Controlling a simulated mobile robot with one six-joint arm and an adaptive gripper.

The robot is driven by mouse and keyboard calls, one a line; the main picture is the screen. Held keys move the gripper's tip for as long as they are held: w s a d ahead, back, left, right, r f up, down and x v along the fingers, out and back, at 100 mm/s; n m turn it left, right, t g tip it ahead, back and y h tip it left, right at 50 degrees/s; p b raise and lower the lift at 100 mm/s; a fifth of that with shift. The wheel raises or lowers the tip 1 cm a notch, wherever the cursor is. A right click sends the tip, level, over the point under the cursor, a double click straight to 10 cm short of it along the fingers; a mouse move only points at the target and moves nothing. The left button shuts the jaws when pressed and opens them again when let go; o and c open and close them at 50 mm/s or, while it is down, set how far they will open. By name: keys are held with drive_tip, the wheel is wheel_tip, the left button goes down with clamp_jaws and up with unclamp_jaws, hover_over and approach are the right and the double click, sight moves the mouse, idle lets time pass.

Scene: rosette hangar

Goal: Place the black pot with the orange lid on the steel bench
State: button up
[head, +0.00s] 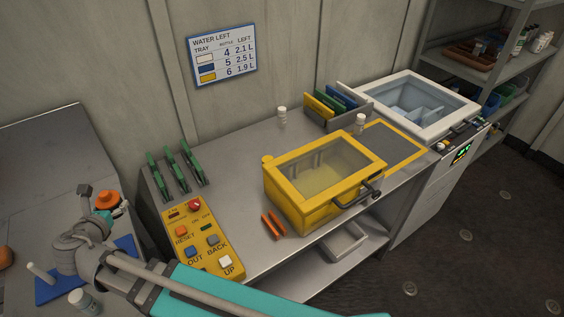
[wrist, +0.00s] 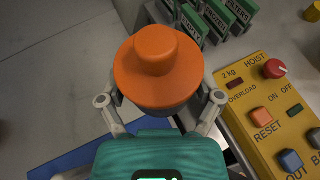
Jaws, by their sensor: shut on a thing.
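The pot's orange lid (wrist: 158,68) fills the middle of the wrist view, and a small part of the dark body shows under it. My gripper (wrist: 160,101) has a finger on each side of the pot and is shut on it. In the head view the orange lid (head: 107,199) shows at the left, beside my gripper (head: 112,211); the body is mostly hidden there. The steel bench (head: 235,155) runs through the middle of the head view. I cannot tell the pot's height above the surface below.
A yellow box with a clear lid (head: 290,205), a yellow button panel (head: 203,245), green cards (head: 178,170) and orange sticks (head: 273,225) occupy the bench. Another grey worktop (head: 40,150) with a blue mat (head: 48,288) is at left. Bare metal shows behind the yellow box.

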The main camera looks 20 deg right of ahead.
drive_tip(key=w+d+r+m+g+h+p, duration=0.1)
drive_tip(key=w+d+m+g+h, duration=0.15)
drive_tip(key=w+d, duration=0.6)
drive_tip(key=w+d+r+m+g+h+p, duration=0.1)
drive_tip(key=w+d+m+h, duration=0.2)
drive_tip(key=d, duration=1)
drive_tip(key=w+d+r+m+g+h+p, duration=0.1)
drive_tip(key=w+d+m+g+h, duration=0.15)
drive_tip(key=w+d, duration=0.6)
drive_tip(key=d+r+m+g+h+p, duration=0.1)
drive_tip(key=d+m+g+h, duration=0.2)
drive_tip(key=d, duration=1.8)
drive_tip(key=s+d+f+m+g+b, duration=0.1)
drive_tip(key=d+f+b, duration=0.1)
drive_tip(key=d, duration=0.4)
drive_tip(key=s+d+f+m+g+b, duration=0.1)
drive_tip(key=d+f+m+g+b, duration=0.1)
drive_tip(key=d, duration=0.5)
drive_tip(key=shift+d+f+y+b, duration=0.15)
drive_tip(key=shift+f+y+b, duration=0.15)
drive_tip(key=shift+f+b, duration=0.35)
drive_tip(key=b, duration=0.9)
hover_over(272, 145)
wheel_tip(272, 145, down, 9)
drive_tip(key=shift+r, duration=0.1)
